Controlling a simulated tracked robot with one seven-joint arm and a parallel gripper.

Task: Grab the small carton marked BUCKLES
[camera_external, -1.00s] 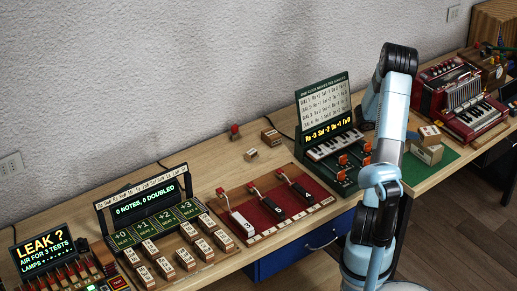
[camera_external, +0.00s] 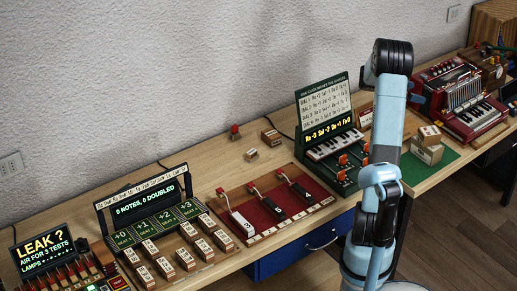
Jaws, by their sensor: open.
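The upper one rests on the lower one. My arm stands upright in front of the bench, its upper joint bent away toward the wall. My gripper is hidden behind the arm, so I cannot see where it is relative to the cartons.
The green mat (camera_external: 447,158) has bare room around the cartons. A red accordion (camera_external: 462,100) stands to their right. A green keyboard device (camera_external: 328,125) with a raised sign is left of my arm. Small wooden blocks (camera_external: 271,136) lie farther left. Lever and display panels fill the left bench.

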